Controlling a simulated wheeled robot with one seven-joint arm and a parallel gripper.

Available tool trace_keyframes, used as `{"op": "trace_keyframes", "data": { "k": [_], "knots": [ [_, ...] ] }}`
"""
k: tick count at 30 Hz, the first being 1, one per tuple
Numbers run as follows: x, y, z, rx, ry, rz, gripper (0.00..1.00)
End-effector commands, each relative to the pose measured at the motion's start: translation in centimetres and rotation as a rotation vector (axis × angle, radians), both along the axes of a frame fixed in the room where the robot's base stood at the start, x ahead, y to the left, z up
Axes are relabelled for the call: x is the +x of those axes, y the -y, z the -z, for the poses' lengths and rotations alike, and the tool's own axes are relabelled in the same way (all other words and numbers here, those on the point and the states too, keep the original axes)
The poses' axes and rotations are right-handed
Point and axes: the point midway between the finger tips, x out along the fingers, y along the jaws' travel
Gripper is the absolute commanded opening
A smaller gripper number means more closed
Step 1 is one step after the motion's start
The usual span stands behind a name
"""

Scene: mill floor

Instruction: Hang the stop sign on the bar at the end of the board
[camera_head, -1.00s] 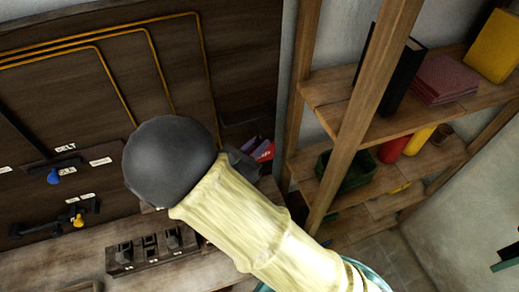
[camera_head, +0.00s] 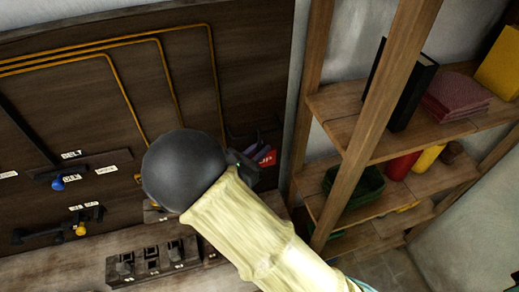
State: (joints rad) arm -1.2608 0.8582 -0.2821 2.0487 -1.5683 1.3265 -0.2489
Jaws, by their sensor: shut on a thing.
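My arm crosses the lower middle of the picture, a pale ribbed sleeve ending in a dark grey ball that hides part of the board. I cannot make out the stop sign. A small red piece with white lettering (camera_head: 265,158) shows just right of the ball, but I cannot tell what it is. The dark wooden board (camera_head: 105,95) fills the left and middle. Its right end is partly hidden behind the arm. I cannot pick out the bar there.
Yellow pipes (camera_head: 120,97) run over the board. A blue knob (camera_head: 58,184) and a yellow knob (camera_head: 80,229) sit at the left. A switch box (camera_head: 152,262) stands on the ledge below.

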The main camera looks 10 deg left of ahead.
Motion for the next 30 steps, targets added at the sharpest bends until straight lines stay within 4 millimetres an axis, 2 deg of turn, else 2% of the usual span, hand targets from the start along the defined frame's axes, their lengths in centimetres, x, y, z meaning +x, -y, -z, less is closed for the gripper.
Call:
{"op": "trace_keyframes", "data": {
  "k": [3,13,14,17,18,30],
  "knots": [
    [0.0,0.0,0.57,0.0,0.0,0.0,0.0],
    [-0.01,0.01,0.63,0.0,0.0,0.0,0.0],
    [-0.01,0.01,0.63,0.0,0.0,0.0,0.17],
    [-0.01,0.01,0.63,0.0,0.0,0.0,0.37],
    [-0.01,0.02,0.63,0.0,0.0,0.0,0.41],
    [-0.62,-0.32,0.74,0.001,0.0,-0.001,0.41]
  ]
}}
